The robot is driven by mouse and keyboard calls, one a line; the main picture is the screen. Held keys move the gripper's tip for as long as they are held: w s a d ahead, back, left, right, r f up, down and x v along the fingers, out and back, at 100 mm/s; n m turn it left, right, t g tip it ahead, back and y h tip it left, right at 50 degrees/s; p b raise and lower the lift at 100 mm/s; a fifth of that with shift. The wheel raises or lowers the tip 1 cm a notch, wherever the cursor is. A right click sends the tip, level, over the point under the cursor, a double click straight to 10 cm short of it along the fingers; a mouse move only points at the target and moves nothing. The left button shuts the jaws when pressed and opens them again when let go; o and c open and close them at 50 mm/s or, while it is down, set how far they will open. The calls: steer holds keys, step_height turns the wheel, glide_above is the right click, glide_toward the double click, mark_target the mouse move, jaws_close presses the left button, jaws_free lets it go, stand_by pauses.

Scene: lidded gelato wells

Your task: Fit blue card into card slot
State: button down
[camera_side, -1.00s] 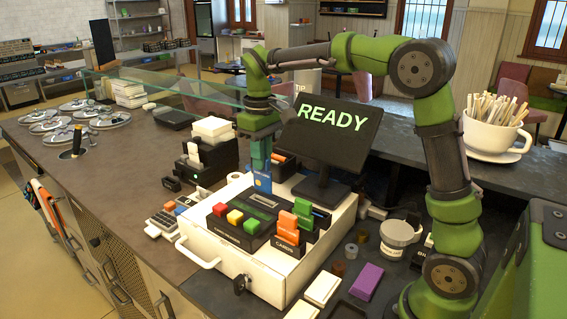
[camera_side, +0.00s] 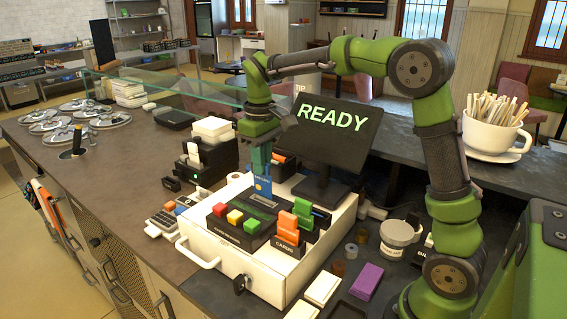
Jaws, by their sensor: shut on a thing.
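My gripper (camera_side: 261,158) points down over the white register box (camera_side: 205,247) and is shut on a blue card (camera_side: 263,187). The card is upright, with a small light chip mark on its face. Its lower edge is at the dark panel on top of the box, near a grey strip with the card slot (camera_side: 262,203). I cannot tell whether the card's edge is inside the slot or just above it. The gripper's fingertips partly cover the card's top.
The black READY screen (camera_side: 335,125) stands close to the right of my gripper. Red, yellow and green buttons (camera_side: 235,217) are in front of the card. A black CARDS holder (camera_side: 288,246) with orange cards stands at the front right. Printers (camera_side: 208,155) stand behind left.

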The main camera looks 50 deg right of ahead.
steer(key=shift+f, duration=2.15)
steer(key=c, duration=1.1)
jaws_free()
steer(key=shift+r, duration=0.1)
steer(key=shift+r, duration=2.45)
